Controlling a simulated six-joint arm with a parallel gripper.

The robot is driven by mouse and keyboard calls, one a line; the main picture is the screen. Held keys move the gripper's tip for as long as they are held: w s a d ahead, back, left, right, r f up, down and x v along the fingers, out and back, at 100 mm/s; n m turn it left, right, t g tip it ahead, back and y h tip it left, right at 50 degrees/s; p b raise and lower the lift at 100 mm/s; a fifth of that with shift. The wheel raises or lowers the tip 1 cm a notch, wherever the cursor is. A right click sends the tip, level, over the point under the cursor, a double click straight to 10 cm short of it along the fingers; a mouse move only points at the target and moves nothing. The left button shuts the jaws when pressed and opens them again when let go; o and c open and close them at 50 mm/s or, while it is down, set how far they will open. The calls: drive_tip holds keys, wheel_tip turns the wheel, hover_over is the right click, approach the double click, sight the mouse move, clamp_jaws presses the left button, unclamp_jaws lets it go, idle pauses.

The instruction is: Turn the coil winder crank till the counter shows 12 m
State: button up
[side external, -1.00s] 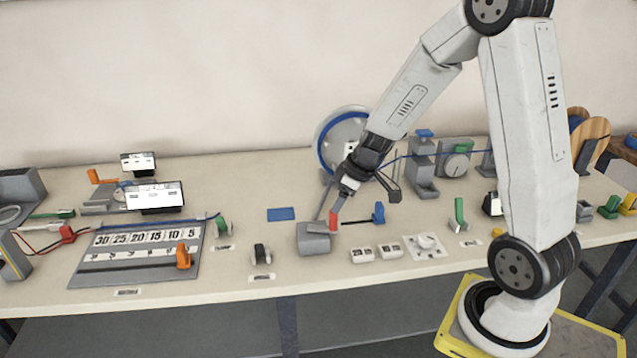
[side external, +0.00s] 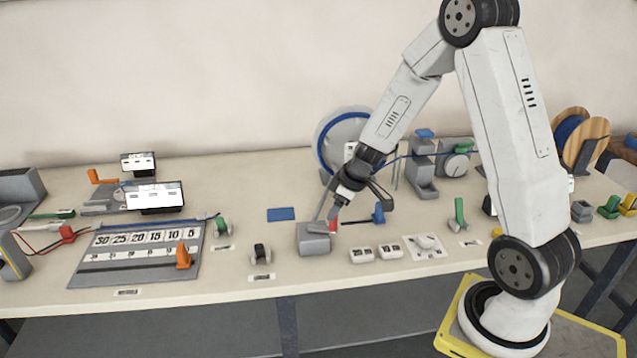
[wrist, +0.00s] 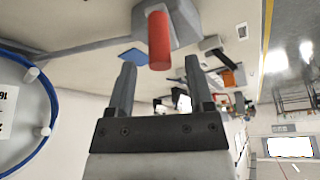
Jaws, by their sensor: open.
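The coil winder appears to be the upright grey disc with a blue rim (side external: 327,148) at the back of the bench; its edge, white pegs and a white label show at left in the wrist view (wrist: 25,110). The label's figures are not readable as a counter value. My gripper (side external: 337,213) is open close to the red handle. In the wrist view the red handle (wrist: 159,42) lies between and just beyond my open fingertips (wrist: 160,64); contact is not clear.
A blue handle on a dark rod (side external: 378,213) stands right of the red handle. A blue pad (side external: 281,214) lies left. A numbered board (side external: 140,245) is farther left.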

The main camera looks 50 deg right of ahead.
sight(330, 228)
drive_tip(key=shift+x, duration=2)
clamp_jaws()
